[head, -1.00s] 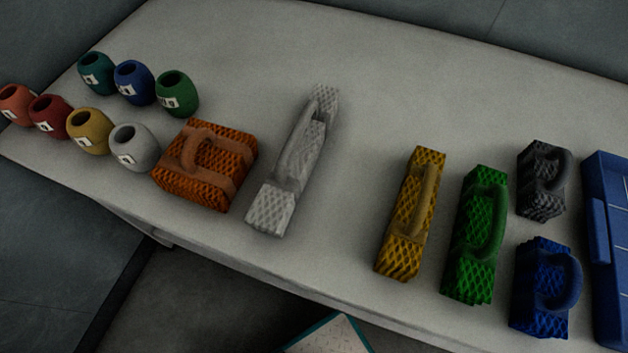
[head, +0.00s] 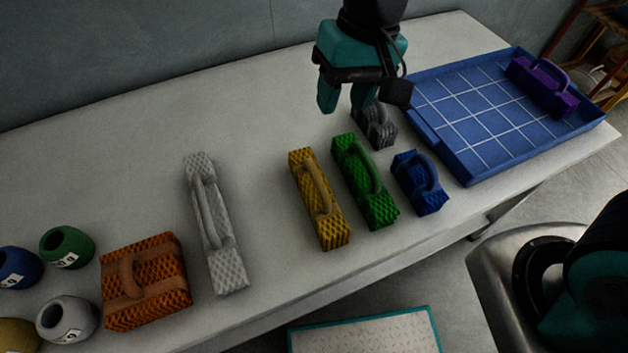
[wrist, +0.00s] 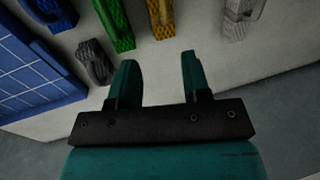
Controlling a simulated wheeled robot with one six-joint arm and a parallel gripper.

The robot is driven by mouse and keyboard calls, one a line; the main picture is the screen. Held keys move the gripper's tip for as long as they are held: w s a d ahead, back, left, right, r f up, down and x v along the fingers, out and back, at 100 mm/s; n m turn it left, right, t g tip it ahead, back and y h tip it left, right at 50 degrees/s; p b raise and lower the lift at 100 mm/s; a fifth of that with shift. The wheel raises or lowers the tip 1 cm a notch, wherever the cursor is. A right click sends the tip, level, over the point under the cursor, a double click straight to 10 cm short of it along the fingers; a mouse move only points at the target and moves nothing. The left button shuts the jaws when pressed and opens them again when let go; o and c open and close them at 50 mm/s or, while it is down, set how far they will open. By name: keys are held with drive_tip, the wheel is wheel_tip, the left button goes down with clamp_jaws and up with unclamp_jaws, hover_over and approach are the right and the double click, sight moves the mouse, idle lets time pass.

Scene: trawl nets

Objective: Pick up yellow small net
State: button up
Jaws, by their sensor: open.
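The yellow net (head: 320,200) is a narrow block with a handle along its top. It lies on the pale table between the white net (head: 216,225) and the green net (head: 365,182). In the wrist view the yellow net (wrist: 161,18) is at the top edge, partly cut off, ahead of the fingers. My gripper (head: 346,99) is open and empty, above the back part of the table near the small grey net (head: 376,128). The fingers also show in the wrist view (wrist: 159,62), apart with bare table between them.
A blue net (head: 420,183) lies right of the green one. A blue gridded tray (head: 470,130) holds a purple net (head: 543,88). An orange net (head: 145,282) and several pots, including a green one (head: 67,247), are at the left. The table behind the white and yellow nets is clear.

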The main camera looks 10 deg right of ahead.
sight(315, 169)
drive_tip(key=x, duration=1.2)
drive_tip(key=shift+w+a+f, duration=0.1)
drive_tip(key=shift+f, duration=0.15)
drive_tip(key=shift+a+p+x, duration=0.1)
drive_tip(key=shift+p+x, duration=0.1)
drive_tip(key=shift+x, duration=1.05)
drive_tip(key=shift+a+p+x, duration=0.15)
drive_tip(key=shift+p+x, duration=0.05)
drive_tip(key=shift+x, duration=1.1)
clamp_jaws()
